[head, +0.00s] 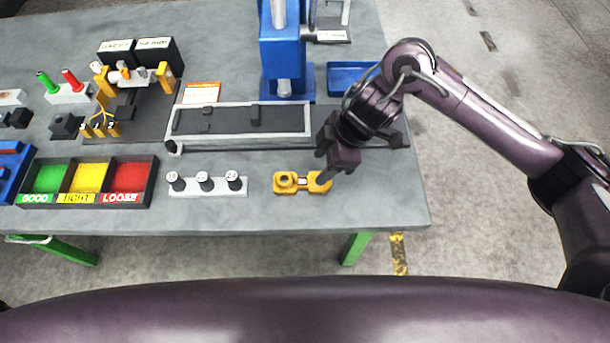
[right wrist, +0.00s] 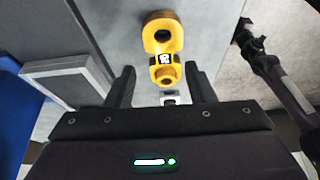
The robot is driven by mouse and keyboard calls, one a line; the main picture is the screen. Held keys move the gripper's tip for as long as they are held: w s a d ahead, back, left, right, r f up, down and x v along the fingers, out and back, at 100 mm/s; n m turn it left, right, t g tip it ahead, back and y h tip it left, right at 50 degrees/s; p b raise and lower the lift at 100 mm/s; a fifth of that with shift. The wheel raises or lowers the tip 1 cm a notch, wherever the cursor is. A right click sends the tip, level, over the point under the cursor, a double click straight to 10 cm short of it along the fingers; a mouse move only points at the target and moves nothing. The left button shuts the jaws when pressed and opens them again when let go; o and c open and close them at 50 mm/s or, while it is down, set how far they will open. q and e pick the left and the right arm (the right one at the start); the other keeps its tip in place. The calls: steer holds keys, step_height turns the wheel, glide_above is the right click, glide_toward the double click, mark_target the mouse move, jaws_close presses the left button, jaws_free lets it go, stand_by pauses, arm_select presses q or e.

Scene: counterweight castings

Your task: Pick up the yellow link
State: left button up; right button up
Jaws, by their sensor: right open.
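The yellow link (head: 303,182) lies on the grey workbench near its front right part, with a ring at each end and a small white label in the middle. In the right wrist view the yellow link (right wrist: 162,48) lies ahead of the fingers, its near ring close to the gap between them. My right gripper (head: 328,172) is over the link's right end, open and empty. Its two fingers also show in the right wrist view (right wrist: 154,88), apart on either side of the near ring. I cannot tell whether they touch the link. My left gripper is not in view.
Behind is a grey framed tray (head: 240,138) and a blue press (head: 283,55). A sorting box (head: 153,185) with green, yellow and red bins is farther left. The bench's front right corner is clear.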

mark_target(305, 181)
steer(key=shift+s+a+f, duration=0.1)
steer(key=shift+a+f, duration=0.25)
steer(key=shift+f, duration=0.25)
steer(key=shift+a+f, duration=0.2)
steer(key=shift+f, duration=0.1)
steer(key=x, duration=0.1)
steer(key=p+x, duration=0.1)
steer(key=x, duration=0.1)
steer(key=shift+s+a+f, duration=0.2)
steer(key=shift+s+a, duration=0.05)
steer(key=shift+a, duration=0.05)
steer(key=shift+a+f, duration=0.2)
steer(key=shift+f, duration=0.35)
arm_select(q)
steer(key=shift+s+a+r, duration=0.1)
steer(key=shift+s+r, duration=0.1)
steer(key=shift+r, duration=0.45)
arm_select(e)
steer(key=shift+w+r, duration=0.1)
jaws_close()
